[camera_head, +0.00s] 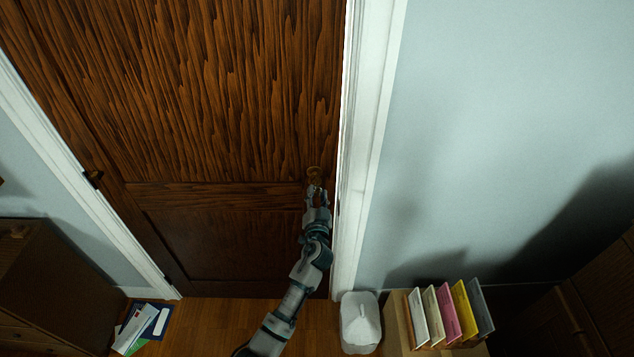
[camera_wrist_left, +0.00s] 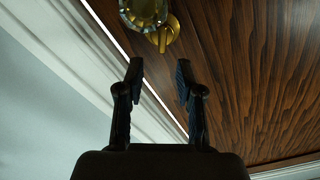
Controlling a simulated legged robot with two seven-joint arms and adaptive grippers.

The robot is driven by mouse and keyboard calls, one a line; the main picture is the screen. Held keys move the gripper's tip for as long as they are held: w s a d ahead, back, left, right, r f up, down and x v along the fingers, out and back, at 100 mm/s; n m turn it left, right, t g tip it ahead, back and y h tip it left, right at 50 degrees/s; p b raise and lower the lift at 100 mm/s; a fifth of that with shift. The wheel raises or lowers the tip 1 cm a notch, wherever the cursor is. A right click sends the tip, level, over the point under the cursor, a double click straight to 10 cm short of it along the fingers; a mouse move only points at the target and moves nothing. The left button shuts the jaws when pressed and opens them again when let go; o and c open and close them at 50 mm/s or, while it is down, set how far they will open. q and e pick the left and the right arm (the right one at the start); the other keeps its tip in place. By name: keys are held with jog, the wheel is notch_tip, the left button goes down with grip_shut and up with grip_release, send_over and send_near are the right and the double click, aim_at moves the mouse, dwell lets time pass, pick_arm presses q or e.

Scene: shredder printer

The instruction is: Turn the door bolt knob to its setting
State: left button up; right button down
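The dark wood door (camera_head: 210,100) fills the middle of the head view. A small brass-coloured knob (camera_head: 314,171) sits near its right edge. In the left wrist view a round faceted knob (camera_wrist_left: 143,10) is cut off by the top edge, with a brass piece (camera_wrist_left: 165,36) beside it on the door. I cannot tell which part is the bolt knob or how it is set. My left gripper (camera_head: 317,190) is just below the knob in the head view. In the wrist view its fingers (camera_wrist_left: 160,72) are apart with nothing between them, short of the brass parts. My right gripper is not in view.
White door trim (camera_head: 362,150) runs close to the right of my left arm. Papers (camera_head: 140,325) lie on the floor at left, beside a dark cabinet (camera_head: 45,285).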

aim_at(316, 180)
pick_arm(q)
jog(key=w, duration=0.5)
jog(key=shift+w+a, duration=0.1)
jog(key=shift+w, duration=0.2)
jog(key=shift+f, duration=0.1)
grip_shut()
